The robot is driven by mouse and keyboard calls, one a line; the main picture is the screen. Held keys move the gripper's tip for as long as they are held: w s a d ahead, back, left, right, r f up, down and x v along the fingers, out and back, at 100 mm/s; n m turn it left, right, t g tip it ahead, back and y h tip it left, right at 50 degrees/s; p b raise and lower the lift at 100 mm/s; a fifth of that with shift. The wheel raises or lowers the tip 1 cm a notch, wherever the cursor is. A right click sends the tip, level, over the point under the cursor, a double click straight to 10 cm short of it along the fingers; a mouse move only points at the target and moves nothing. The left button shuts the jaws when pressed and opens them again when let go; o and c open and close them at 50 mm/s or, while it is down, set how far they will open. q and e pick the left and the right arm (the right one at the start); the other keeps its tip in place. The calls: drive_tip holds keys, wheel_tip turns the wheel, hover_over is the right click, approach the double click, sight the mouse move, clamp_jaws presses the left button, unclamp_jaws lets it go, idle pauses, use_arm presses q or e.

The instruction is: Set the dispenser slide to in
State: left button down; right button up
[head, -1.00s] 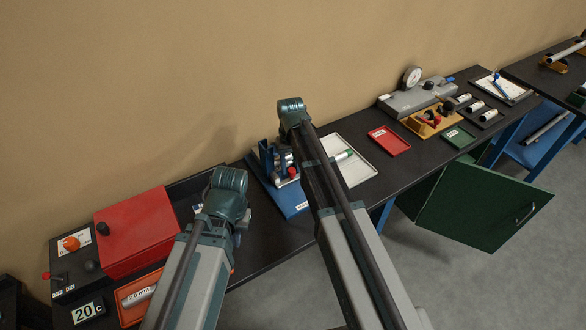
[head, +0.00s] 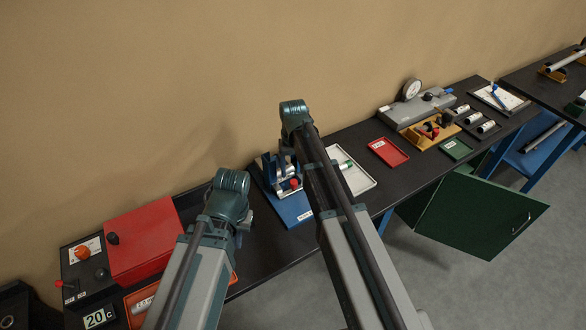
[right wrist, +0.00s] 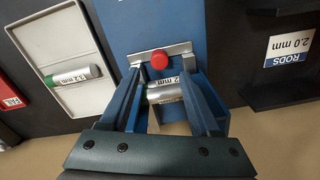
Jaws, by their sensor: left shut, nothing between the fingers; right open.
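The dispenser is a blue stand (head: 294,210) with a red knob (head: 294,183) on the bench, partly behind my right arm in the head view. In the right wrist view its blue base (right wrist: 150,25), a metal plate and the red knob (right wrist: 160,60) show, with a silver cylinder labelled in mm (right wrist: 165,93) below the knob. My right gripper (right wrist: 165,85) is open, its fingers either side of the cylinder and just short of the knob; contact is unclear. My left arm's elbow shows in the head view, but its fingers are hidden.
A white tray (head: 366,184) with a green-capped cylinder lies right of the dispenser, then a red tray (head: 388,152). A red box (head: 143,240) stands left. A black holder labelled rods 2.0 mm (right wrist: 285,95) is beside the dispenser. A green cabinet door (head: 480,215) hangs open.

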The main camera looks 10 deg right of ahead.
use_arm(q)
wheel_tip(320, 180, up, 9)
drive_tip(key=p, duration=0.7)
drive_tip(key=shift+p, duration=0.4)
use_arm(e)
wheel_tip(320, 180, up, 9)
use_arm(q)
drive_tip(key=shift+f, duration=0.15)
use_arm(e)
drive_tip(key=shift+f, duration=0.15)
